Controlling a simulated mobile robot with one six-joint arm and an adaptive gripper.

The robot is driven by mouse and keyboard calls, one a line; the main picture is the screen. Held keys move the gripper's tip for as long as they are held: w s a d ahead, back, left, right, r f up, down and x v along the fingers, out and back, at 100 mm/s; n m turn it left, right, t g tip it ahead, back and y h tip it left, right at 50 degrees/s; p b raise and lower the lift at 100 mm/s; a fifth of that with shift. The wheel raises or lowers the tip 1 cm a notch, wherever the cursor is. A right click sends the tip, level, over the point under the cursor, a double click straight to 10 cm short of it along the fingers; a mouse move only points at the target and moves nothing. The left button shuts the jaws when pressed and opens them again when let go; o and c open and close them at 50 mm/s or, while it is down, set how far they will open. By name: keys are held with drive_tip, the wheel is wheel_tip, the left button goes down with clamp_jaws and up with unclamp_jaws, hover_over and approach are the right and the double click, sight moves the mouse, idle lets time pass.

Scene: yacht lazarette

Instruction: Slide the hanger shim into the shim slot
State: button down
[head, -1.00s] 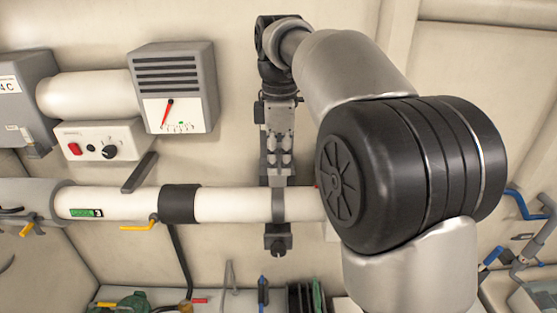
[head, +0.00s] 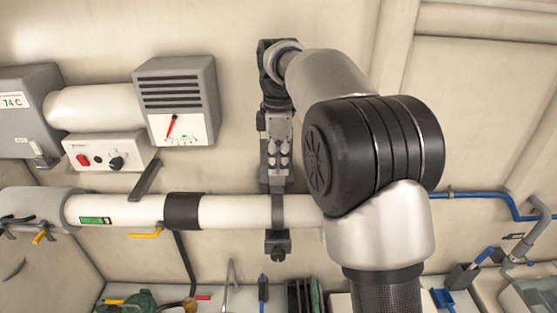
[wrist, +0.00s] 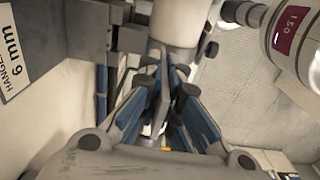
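In the wrist view my gripper (wrist: 166,88) has its blue-sided fingers drawn together on a thin grey plate (wrist: 162,97), which looks like the hanger shim. Much of the plate is hidden by the fingers. Grey bracket blocks (wrist: 130,38) and a pale pipe (wrist: 180,22) lie just beyond the fingertips. A label reading "HANGE…" and "6 mm" (wrist: 12,50) is at the left. In the head view the pipe hanger (head: 278,212) goes around the white pipe (head: 235,211). My wrist is above it. The shim and the slot cannot be made out there.
A grey gauge box (head: 177,95) and a switch box (head: 105,152) are on the wall left of the hanger. A yellow-handled valve (head: 146,235) hangs under the pipe. Blue piping (head: 485,197) runs at the right. Several items stand along the bottom edge.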

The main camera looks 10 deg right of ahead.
drive_tip(key=w+d+f+p, duration=0.1)
drive_tip(key=w+f+p, duration=0.1)
drive_tip(key=w, duration=0.5)
drive_tip(key=shift+w+d+f, duration=0.2)
drive_tip(key=shift+d+f, duration=0.05)
drive_tip(key=shift+f, duration=0.65)
drive_tip(key=shift+p, duration=0.9)
idle(0.9)
drive_tip(key=shift+f+b, duration=1.35)
drive_tip(key=shift+f, duration=1.2)
drive_tip(key=c, duration=1.7)
unclamp_jaws()
drive_tip(key=shift+s, duration=0.1)
